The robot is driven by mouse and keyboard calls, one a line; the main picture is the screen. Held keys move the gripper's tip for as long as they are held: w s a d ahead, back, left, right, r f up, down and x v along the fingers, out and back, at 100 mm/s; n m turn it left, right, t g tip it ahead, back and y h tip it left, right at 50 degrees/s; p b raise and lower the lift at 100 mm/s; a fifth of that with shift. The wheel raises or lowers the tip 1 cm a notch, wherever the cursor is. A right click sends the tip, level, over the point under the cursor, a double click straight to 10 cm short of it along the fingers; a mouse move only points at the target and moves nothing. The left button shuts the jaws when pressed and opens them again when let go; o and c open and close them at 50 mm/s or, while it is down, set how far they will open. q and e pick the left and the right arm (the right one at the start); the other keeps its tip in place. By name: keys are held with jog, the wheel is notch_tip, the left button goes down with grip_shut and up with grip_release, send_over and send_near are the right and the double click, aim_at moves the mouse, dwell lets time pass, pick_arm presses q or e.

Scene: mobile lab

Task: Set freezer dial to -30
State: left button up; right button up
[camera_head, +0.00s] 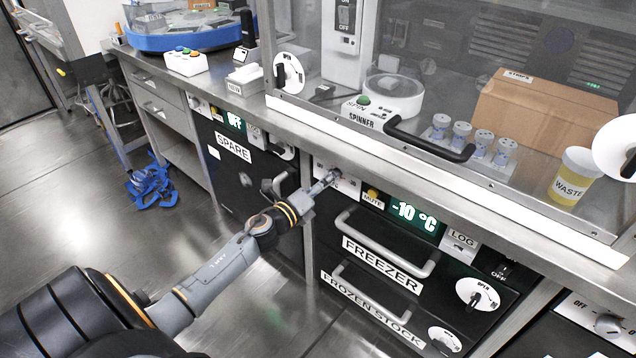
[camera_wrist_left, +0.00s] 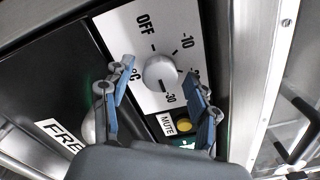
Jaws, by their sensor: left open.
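The freezer dial (camera_wrist_left: 160,72) is a round grey knob on a white panel marked OFF, -10 and -30; another mark is partly hidden by a finger. I cannot tell its pointer's direction. The freezer display (camera_head: 413,216) reads -10 °C. In the head view the dial panel (camera_head: 348,187) is partly hidden behind my left gripper (camera_head: 331,178). In the left wrist view my left gripper (camera_wrist_left: 158,74) is open, with one finger on each side of the knob; I cannot tell whether they touch it. My right gripper is not in view.
A yellow MUTE button (camera_wrist_left: 184,125) sits close to the dial. The freezer drawer handle (camera_head: 385,245) protrudes below the display. The SPARE unit (camera_head: 233,147) is to the left. The steel counter edge (camera_head: 440,185) overhangs the panel. The floor at left is mostly open.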

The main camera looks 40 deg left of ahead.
pick_arm(q)
jog(key=s, duration=1.1)
jog(key=shift+s+a, duration=0.4)
jog(key=shift+a, duration=0.05)
